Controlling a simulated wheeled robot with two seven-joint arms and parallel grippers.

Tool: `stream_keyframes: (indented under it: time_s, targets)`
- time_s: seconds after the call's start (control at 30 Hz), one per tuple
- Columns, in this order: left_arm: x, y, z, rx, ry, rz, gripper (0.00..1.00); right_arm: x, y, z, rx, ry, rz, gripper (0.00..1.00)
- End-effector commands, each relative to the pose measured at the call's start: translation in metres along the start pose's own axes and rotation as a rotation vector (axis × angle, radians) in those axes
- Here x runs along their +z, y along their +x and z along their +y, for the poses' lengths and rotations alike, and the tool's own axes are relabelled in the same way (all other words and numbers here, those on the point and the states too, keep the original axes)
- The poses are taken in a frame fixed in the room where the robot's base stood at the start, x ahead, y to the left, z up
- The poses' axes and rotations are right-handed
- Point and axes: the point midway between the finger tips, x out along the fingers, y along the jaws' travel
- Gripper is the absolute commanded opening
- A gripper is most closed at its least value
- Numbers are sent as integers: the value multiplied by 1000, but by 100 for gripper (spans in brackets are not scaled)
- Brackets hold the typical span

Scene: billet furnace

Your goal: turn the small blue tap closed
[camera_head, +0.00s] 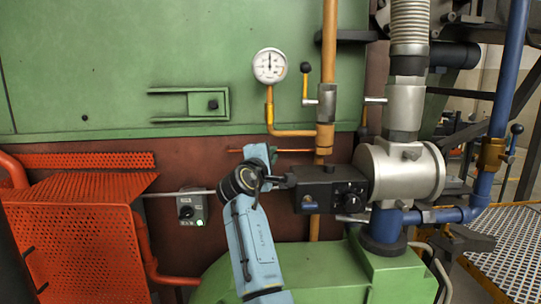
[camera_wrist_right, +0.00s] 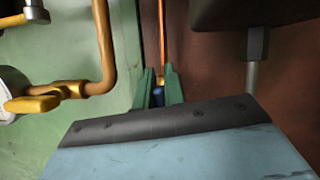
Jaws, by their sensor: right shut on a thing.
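Much of the tap is hidden by the fingers. In the head view, my blue-grey right arm reaches up to a thin copper pipe (camera_head: 295,150) below the gauge, and the arm hides the tap there. My left gripper is in neither view.
A pressure gauge (camera_head: 270,66) on an orange pipe and a yellow lever with a black knob (camera_head: 306,68) are above. A black box (camera_head: 329,190) and a silver cylinder (camera_head: 405,172) stand close right. A red perforated guard (camera_head: 75,235) is left.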

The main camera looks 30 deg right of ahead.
Motion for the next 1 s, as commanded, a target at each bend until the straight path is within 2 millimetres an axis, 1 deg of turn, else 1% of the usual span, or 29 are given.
stream_keyframes:
  time_s: [0.2, 0.4, 0.9, 0.93, 1.0]
  targets:
    - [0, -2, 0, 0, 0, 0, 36, 0, 0, -3, -44, 99, 0, 0]
    - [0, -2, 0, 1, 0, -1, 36, 0, 0, -4, -61, 144, 0, 0]
    - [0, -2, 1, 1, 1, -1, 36, 0, 0, -4, -68, 158, 0, 0]
    - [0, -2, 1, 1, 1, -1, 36, 0, 0, -4, -68, 158, 0, 15]
    - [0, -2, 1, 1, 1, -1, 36, 0, 0, -4, -68, 157, 0, 24]
